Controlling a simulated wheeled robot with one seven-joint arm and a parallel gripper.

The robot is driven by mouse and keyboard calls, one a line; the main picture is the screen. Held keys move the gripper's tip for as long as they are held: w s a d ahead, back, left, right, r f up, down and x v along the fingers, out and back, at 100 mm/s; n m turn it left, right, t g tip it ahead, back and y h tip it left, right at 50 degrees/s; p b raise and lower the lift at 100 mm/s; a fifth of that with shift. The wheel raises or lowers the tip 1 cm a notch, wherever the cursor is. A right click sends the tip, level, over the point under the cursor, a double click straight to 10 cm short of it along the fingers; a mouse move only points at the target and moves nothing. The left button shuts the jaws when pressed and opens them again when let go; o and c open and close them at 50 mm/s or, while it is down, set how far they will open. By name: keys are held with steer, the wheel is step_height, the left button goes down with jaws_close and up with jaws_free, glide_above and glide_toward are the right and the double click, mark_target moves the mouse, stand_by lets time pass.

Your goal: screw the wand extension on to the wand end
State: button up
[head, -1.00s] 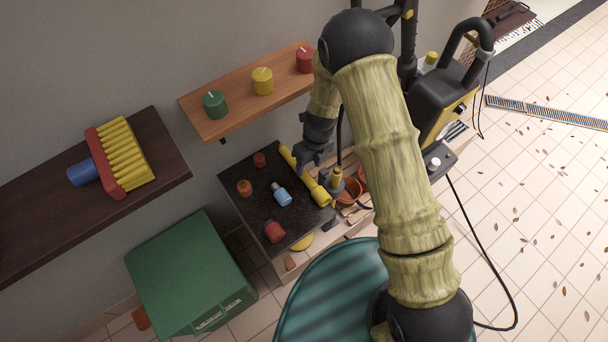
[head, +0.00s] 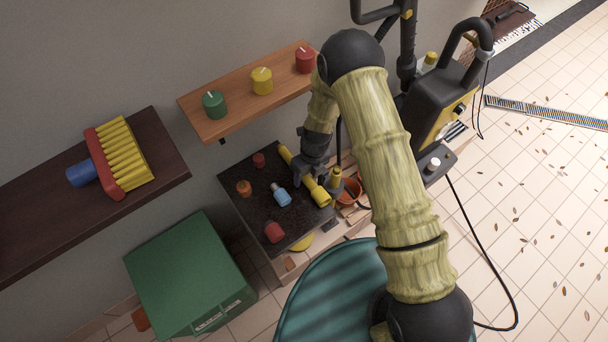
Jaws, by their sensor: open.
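The wand extension appears to be the yellow tube (head: 318,194) lying diagonally along the right part of the dark speckled tabletop. A short upright yellow piece in a grey holder (head: 336,178) stands just right of the tube's near end; it looks like the wand end. My gripper (head: 302,179) is open and sits at the middle of the yellow tube, hiding part of it. I cannot tell whether the fingers touch the tube or straddle it.
A blue bottle (head: 281,195) and red and orange small items (head: 274,232) share the tabletop (head: 255,212). Orange pots (head: 349,190) stand to the right. A wooden shelf with candles (head: 236,122) hangs behind. A black pressure washer (head: 428,115) stands at right.

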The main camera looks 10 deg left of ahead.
mark_target(309, 178)
steer(key=shift+c, duration=0.4)
jaws_close()
steer(key=shift+r, duration=0.15)
steer(key=shift+s+d+r, duration=0.1)
steer(key=shift+r, duration=0.1)
steer(key=r, duration=0.6)
steer(key=shift+s+d+r, duration=0.25)
steer(key=shift+d, duration=0.05)
steer(key=s+d+b, duration=0.3)
steer(key=s+d, duration=0.9)
steer(key=d, duration=0.2)
steer(key=shift+s+d, duration=0.15)
steer(key=shift+d, duration=0.05)
steer(key=shift+f, duration=0.1)
